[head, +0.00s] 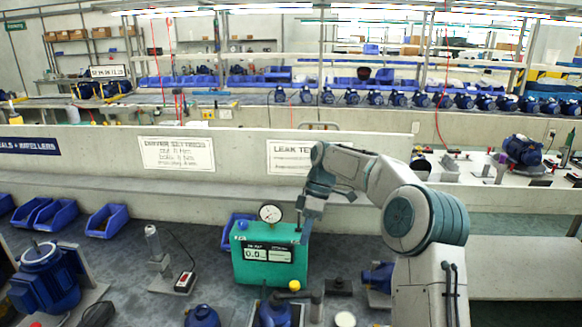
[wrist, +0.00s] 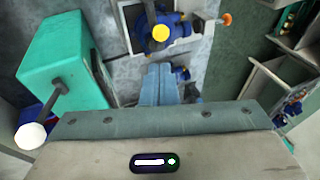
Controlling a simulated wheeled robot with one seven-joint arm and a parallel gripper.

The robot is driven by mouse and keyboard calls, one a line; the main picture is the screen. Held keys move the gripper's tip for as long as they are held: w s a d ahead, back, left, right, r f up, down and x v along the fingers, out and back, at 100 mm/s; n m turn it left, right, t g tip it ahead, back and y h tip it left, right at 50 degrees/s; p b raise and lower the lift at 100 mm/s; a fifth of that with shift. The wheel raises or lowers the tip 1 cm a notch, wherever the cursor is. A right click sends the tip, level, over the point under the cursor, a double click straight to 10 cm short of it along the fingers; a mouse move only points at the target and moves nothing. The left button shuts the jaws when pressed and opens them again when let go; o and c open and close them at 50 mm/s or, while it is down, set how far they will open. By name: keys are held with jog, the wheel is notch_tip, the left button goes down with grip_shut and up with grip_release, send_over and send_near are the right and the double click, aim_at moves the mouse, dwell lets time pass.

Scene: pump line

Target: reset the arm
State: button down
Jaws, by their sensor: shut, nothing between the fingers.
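My arm reaches in from the right in the head view, and its end with my gripper (head: 311,206) hangs at the right top edge of the green leak-test box (head: 262,268). In the wrist view my gripper (wrist: 160,70) is shut and empty. The green box (wrist: 68,50) is at its left there, with a dark lever ending in a white knob (wrist: 30,136). A blue pump with a yellow cap (wrist: 160,33) lies beyond the fingertips. I cannot tell the exact gap between gripper and box.
A round gauge (head: 270,213) stands on the box. A pump with a yellow cap (head: 294,286) stands in front of it. Blue bins (head: 108,220) and a large blue motor (head: 45,280) are at the left. A low wall with signs (head: 177,153) runs behind.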

jog(key=s+d+m+t+h, duration=0.1)
jog(key=s+d+m+t, duration=0.2)
jog(key=s+m, duration=0.5)
jog(key=s+d+r+m+t+h, duration=0.1)
jog(key=s+d+m, duration=0.5)
jog(key=s, duration=1.7)
jog(key=m+t+h, duration=0.1)
jog(key=m+t, duration=0.1)
jog(key=shift+s+d+m, duration=0.25)
jog(key=shift+s+m, duration=0.05)
